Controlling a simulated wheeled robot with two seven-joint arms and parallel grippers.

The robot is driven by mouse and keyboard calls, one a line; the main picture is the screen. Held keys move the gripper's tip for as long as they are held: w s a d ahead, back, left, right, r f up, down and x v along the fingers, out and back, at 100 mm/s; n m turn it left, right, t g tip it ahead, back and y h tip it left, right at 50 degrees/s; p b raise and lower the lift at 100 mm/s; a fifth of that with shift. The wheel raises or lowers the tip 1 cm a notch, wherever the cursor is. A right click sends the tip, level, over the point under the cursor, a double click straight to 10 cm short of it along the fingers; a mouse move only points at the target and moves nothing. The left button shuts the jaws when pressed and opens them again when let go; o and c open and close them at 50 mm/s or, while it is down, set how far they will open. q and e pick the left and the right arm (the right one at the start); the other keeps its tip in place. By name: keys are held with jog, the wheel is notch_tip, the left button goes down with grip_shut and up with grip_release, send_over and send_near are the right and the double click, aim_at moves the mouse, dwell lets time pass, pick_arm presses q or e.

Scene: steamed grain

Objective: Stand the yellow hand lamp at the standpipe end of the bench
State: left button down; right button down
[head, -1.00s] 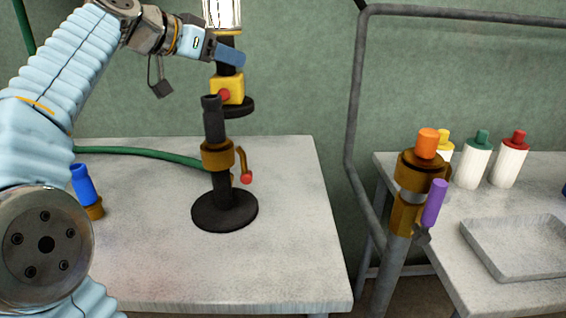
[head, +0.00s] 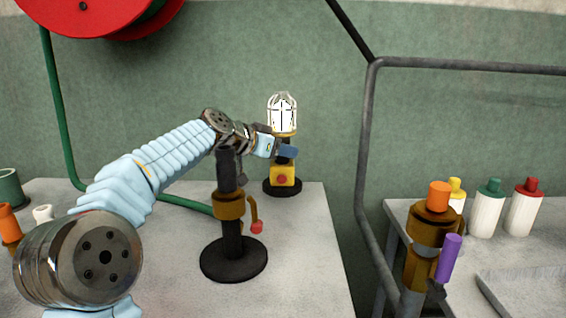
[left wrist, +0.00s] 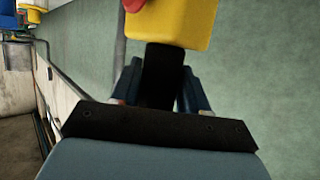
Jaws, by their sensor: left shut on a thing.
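The yellow hand lamp (head: 285,175) is upright at the back right corner of the bench (head: 305,265). It has a lit caged top, a red button and a round black base. The base appears at bench-top level; I cannot tell if it touches. My left gripper (head: 287,151) is shut on the lamp's black stem, between cage and yellow body. In the left wrist view the yellow body (left wrist: 180,22) is at the top, with the stem between the fingers (left wrist: 160,90). A pipe with a brass head (head: 432,228), orange top and purple lever stands right of the bench. My right gripper is not in view.
A black upright fitting (head: 231,215) with a brass collar and red-tipped lever stands on the bench before the lamp. A green hose runs behind. Several bottles (head: 487,210) and a tray (head: 530,290) are on the right table. The bench's front right is clear.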

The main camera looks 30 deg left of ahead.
aim_at(276, 162)
pick_arm(q)
jog(key=shift+w+d+f, duration=0.1)
jog(key=shift+w+f, duration=0.05)
jog(key=shift+f, duration=0.8)
jog(key=shift+w+f, duration=0.15)
jog(key=shift+f, duration=0.75)
jog(key=shift+f+b, duration=0.15)
jog(key=shift+b, duration=0.3)
jog(key=c, duration=0.6)
grip_release()
jog(key=shift+o, duration=0.2)
